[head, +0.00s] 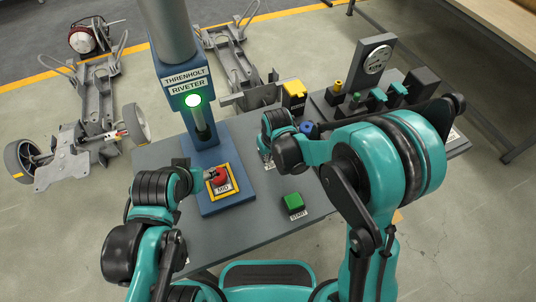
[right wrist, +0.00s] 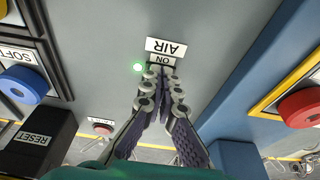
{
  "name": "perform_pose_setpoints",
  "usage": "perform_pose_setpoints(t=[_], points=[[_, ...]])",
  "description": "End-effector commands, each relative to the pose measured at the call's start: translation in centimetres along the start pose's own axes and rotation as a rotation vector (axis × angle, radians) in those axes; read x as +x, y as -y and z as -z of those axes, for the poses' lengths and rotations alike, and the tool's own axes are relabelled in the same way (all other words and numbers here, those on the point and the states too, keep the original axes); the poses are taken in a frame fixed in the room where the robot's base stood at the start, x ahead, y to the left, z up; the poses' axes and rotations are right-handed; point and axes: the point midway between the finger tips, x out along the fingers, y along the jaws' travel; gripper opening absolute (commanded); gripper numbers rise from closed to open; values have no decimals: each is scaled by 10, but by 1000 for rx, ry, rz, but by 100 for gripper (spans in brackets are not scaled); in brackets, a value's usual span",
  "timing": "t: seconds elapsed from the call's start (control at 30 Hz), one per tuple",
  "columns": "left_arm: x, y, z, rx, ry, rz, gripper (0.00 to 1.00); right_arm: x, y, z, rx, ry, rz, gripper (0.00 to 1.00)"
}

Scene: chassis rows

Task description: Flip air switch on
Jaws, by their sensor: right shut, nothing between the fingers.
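The air switch's white AIR label (right wrist: 166,47) and its ON plate (right wrist: 162,60) show upside down on the grey panel in the right wrist view. A small green lamp (right wrist: 137,67) glows beside them. My right gripper (right wrist: 161,76) is shut and empty, its fingertips right at the ON plate. The fingers hide the switch lever, so I cannot tell its position or whether they touch it. In the head view my right wrist covers most of that spot. My left gripper (head: 210,167) is near the red button; its fingers are too small to judge.
The red button (head: 221,178) sits on the blue riveter column's base (head: 230,203). A green START button (head: 293,202) is on the grey table (head: 255,231). A gauge (head: 377,60) stands behind.

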Motion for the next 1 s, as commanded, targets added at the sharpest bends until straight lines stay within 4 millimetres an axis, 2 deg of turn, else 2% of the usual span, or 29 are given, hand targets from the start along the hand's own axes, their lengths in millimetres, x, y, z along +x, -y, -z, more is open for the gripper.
perform_pose_setpoints(t=[0.43,0.77,0.87,1.0], points=[[-4,0,3,0,0,0,49,-4,0,15,0,0,0,0],[-4,0,3,0,0,0,49,-5,0,16,0,0,0,0],[-8,0,6,0,0,0,49,-11,0,18,0,0,0,0],[-22,0,16,0,0,0,49,-33,-2,25,1,0,0,0]])
